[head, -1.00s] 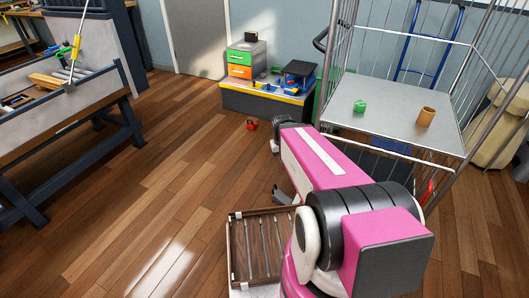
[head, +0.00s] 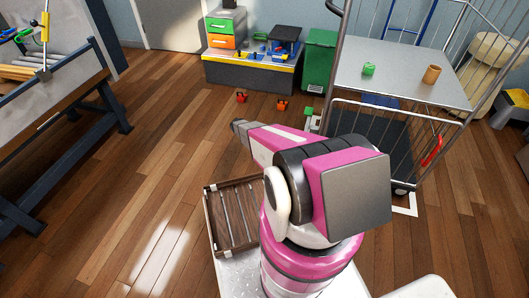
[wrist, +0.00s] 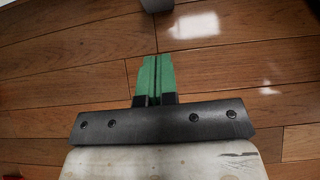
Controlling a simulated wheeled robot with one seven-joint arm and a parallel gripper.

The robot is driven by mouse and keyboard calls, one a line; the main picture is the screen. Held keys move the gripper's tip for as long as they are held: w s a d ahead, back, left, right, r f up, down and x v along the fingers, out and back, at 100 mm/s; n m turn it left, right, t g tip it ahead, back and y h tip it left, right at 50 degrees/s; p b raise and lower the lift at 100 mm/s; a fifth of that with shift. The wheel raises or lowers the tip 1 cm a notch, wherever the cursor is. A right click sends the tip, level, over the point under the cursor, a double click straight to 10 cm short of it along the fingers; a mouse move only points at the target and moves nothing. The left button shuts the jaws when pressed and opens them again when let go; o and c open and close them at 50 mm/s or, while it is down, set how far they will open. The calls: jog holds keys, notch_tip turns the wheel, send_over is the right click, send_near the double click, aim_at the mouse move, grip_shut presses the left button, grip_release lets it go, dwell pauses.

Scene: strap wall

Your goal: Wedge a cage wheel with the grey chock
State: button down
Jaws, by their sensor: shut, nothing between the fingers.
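The wire roll cage (head: 345,55) stands at the right of the head view. One black cage wheel (head: 402,189) shows at its near right corner, over a white floor marking. In the wrist view my gripper (wrist: 155,60) has its green fingers together, empty, above bare wooden floor. A grey object (wrist: 156,5) is cut off at the top edge of the wrist view, ahead of the fingertips; I cannot tell whether it is the grey chock. In the head view my arm reaches away to the left of the cage, and the fingers are hidden.
The cage shelf (head: 400,75) holds a green piece (head: 368,68) and an orange cup (head: 431,74). Small red items (head: 241,96) (head: 282,104) lie on the floor before the toy bench (head: 245,74). A green bin (head: 318,62) stands beside it. A wooden tray (head: 207,225) is near me.

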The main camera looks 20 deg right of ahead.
jog(key=s+d+r+x, duration=0.1)
jog(key=r+x, duration=0.1)
jog(key=x, duration=1)
jog(key=shift+s+d, duration=0.2)
jog(key=shift+d, duration=0.3)
jog(key=shift+f, duration=0.1)
